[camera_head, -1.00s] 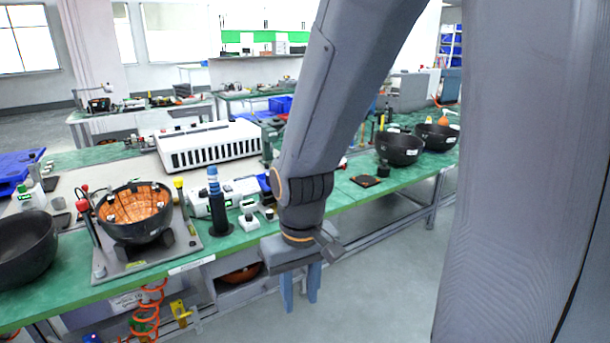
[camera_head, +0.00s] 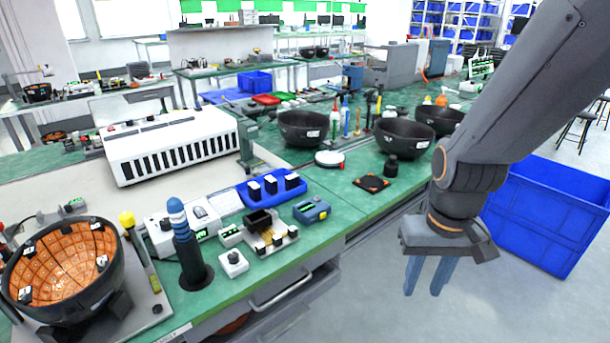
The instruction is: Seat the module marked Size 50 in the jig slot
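Three dark modules with white labels stand in a row on a blue tray (camera_head: 243,198): a left one (camera_head: 254,192), a middle one (camera_head: 271,184) and a right one (camera_head: 292,181). The labels are too small to read, so I cannot tell which is Size 50. In front of the tray is a small pale fixture (camera_head: 283,243) with a black open-topped block (camera_head: 258,222), which looks like the jig and its slot. My gripper (camera_head: 424,284) points down with its two blue fingers apart and nothing between them. It is over the floor, off the bench's front edge, right of the modules.
A blue-topped cylinder (camera_head: 187,250) stands left of the fixture, near a white knob box (camera_head: 233,263). A blue-grey device (camera_head: 311,209) sits right of it. Black bowls (camera_head: 403,138) stand farther back. A large blue bin (camera_head: 550,215) is at right.

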